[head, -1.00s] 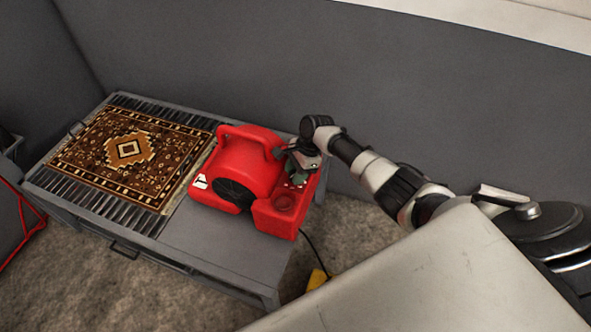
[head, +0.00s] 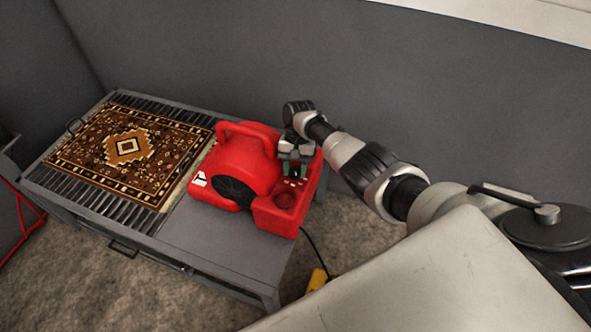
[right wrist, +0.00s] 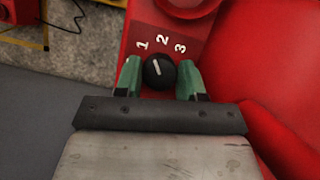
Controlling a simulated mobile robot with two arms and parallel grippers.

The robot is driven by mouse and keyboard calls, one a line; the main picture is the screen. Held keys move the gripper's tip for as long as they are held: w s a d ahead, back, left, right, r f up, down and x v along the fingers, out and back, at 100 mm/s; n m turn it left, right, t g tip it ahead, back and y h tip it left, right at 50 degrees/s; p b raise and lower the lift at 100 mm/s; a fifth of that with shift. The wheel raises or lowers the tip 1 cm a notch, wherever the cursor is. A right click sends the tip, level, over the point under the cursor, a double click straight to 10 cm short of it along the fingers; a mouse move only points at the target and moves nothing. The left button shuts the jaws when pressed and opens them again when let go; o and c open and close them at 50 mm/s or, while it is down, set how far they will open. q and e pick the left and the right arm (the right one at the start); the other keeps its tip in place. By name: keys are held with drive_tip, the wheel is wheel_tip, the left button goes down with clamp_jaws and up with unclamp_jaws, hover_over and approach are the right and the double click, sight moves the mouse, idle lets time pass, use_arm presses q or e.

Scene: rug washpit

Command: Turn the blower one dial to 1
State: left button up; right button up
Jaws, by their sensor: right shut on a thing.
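The red blower (head: 240,165) stands on the right end of the grey table. Its black round dial (right wrist: 159,72) shows in the right wrist view, with a white pointer line and the printed marks 1, 2 and 3 beyond it. The line points roughly toward the 1 and 2 side; its exact mark is hard to tell. My right gripper (head: 294,171) reaches down onto the blower's panel. In the right wrist view its green fingers (right wrist: 159,78) are shut on the dial, one on each side. My left gripper is not in view.
A patterned rug (head: 127,147) lies on the slatted left part of the table (head: 215,240). A black cord runs from the blower to a yellow item (head: 317,280) on the floor. A grey wall (head: 230,60) stands close behind the table.

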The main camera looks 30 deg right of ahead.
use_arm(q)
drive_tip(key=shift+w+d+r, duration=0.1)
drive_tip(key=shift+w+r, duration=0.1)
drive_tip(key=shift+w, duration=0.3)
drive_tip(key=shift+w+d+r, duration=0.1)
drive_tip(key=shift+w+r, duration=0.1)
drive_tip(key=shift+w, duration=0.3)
use_arm(e)
drive_tip(key=shift+n+g+h, duration=0.3)
drive_tip(key=shift+n+h, duration=0.2)
drive_tip(key=shift+n, duration=1.1)
use_arm(q)
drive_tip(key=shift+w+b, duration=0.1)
drive_tip(key=shift+b, duration=0.2)
use_arm(e)
drive_tip(key=shift+a, duration=0.1)
drive_tip(key=o, duration=0.9)
drive_tip(key=shift+w+r, duration=0.15)
drive_tip(key=shift+r, duration=0.1)
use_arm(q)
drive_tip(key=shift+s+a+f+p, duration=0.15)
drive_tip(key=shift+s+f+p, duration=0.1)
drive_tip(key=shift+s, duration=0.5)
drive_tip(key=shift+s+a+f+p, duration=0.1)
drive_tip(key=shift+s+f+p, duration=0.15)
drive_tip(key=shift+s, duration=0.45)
use_arm(e)
drive_tip(key=shift+v, duration=5.1)
